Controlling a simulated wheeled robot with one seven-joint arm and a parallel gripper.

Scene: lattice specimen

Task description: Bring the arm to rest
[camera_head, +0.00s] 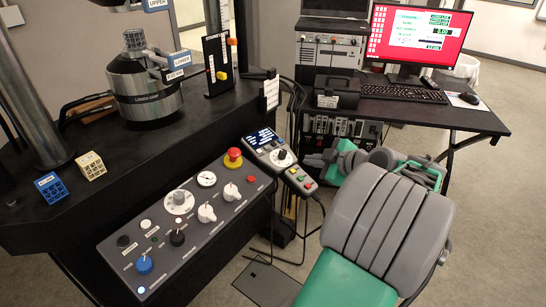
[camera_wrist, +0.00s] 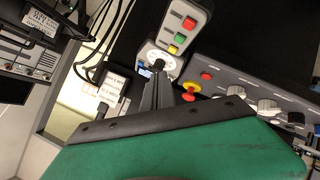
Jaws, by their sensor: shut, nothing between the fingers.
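My arm (camera_head: 378,220), with grey and green links, is folded at the right front in the head view, over the floor beside the console. My gripper (camera_wrist: 163,82) shows in the wrist view as two dark fingers close together past a green body with a black edge. It is shut and empty. In that view the fingers point toward the hand control box with a dial (camera_wrist: 160,62) and coloured buttons; I cannot tell the gap between them. In the head view I cannot make out the fingertips clearly.
The control panel (camera_head: 150,245) with knobs and a red stop button (camera_head: 233,158) lies left of my arm. The testing machine's black table (camera_head: 60,200) holds a blue block (camera_head: 51,187) and a beige block (camera_head: 91,166). A desk (camera_head: 440,115) with a monitor (camera_head: 418,36) stands behind. Floor is open at right.

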